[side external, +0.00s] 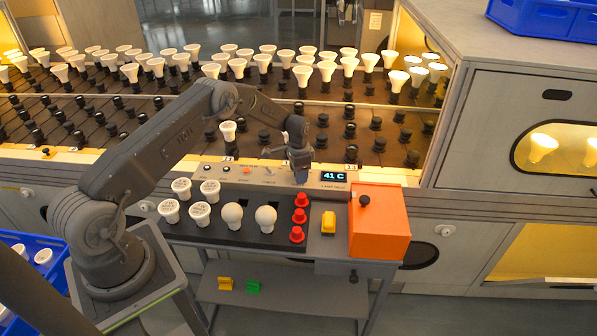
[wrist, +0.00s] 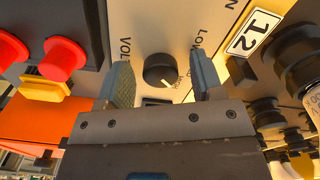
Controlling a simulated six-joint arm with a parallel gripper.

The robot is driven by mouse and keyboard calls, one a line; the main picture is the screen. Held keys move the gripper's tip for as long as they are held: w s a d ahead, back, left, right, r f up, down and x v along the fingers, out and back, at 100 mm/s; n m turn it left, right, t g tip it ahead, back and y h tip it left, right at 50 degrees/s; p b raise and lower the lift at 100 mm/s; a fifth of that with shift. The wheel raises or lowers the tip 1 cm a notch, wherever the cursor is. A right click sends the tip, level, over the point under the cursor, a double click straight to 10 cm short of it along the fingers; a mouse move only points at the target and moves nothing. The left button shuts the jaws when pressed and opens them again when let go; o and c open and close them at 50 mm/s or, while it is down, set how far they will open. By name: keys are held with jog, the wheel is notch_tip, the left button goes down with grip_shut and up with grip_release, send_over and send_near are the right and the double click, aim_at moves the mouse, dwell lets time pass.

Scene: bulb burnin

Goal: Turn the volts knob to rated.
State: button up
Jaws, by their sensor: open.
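The volts knob (wrist: 160,70) is a black round dial with a white pointer mark, on a beige panel (wrist: 178,22). In the wrist view the pointer faces the lower right. My gripper (wrist: 161,60) is open, with one finger on each side of the knob and a visible gap to both. In the side external view my gripper (side external: 301,176) points down at the control panel (side external: 234,176), just left of the 41 C display (side external: 334,176), and hides the knob.
A black tray (side external: 215,232) before the panel holds several white bulbs and red caps (side external: 299,217). A yellow block (side external: 328,222) and an orange box (side external: 379,235) stand to the right. Rows of sockets and bulbs (side external: 286,56) fill the rack behind. A "12" label (wrist: 251,33) is near.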

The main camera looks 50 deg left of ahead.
jog(key=c, duration=0.9)
jog(key=n, duration=0.3)
jog(key=shift+n, duration=2.3)
